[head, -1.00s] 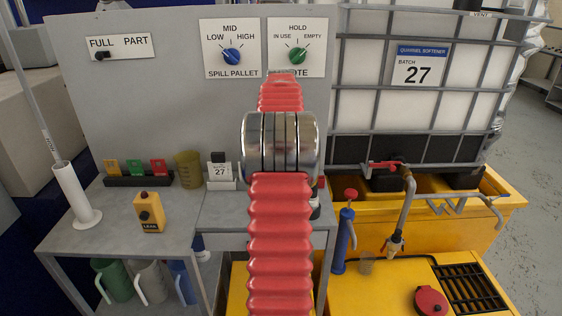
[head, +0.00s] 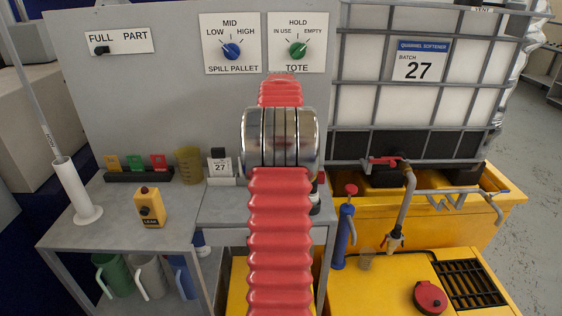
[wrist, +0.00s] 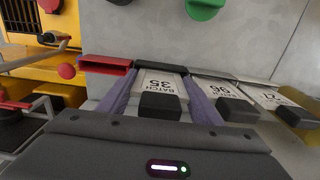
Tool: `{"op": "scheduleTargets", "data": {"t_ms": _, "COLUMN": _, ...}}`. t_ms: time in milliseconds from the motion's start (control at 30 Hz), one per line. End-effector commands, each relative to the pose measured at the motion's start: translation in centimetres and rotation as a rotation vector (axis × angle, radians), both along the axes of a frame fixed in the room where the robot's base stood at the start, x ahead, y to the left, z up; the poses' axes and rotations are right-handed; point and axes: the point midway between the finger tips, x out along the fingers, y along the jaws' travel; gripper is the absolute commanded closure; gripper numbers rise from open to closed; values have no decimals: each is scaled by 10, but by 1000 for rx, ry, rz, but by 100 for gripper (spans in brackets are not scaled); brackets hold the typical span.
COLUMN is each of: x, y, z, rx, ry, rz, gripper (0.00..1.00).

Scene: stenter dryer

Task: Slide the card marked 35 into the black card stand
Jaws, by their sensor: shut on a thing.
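In the wrist view, which shows the place upside down, the white card marked 35 (wrist: 160,84) with a black grip block is between the two purple-padded fingers of my gripper (wrist: 160,104). My gripper is shut on it. The black card stand (wrist: 158,67) shows as a dark bar at the card's far end. I cannot tell whether the card is in its slot. In the head view my red-sleeved arm hides my gripper, the card and this stand.
A card marked 96 (wrist: 217,88) in a grey stand and a card marked 27 (head: 221,167) in a white stand are close beside. A red stand (wrist: 105,65) on the other side looks empty. A yellowish cup (head: 189,166) stands past card 27.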

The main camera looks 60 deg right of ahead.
Motion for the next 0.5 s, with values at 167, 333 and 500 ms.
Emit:
{"op": "scheduleTargets", "data": {"t_ms": 167, "x": 0, "y": 0, "z": -3, "rx": 0, "ry": 0, "rz": 0, "gripper": 64}}
{"op": "scheduleTargets", "data": {"t_ms": 333, "x": 0, "y": 0, "z": -6, "rx": 0, "ry": 0, "rz": 0, "gripper": 64}}
{"op": "scheduleTargets", "data": {"t_ms": 500, "x": 0, "y": 0, "z": -9, "rx": 0, "ry": 0, "rz": 0, "gripper": 64}}
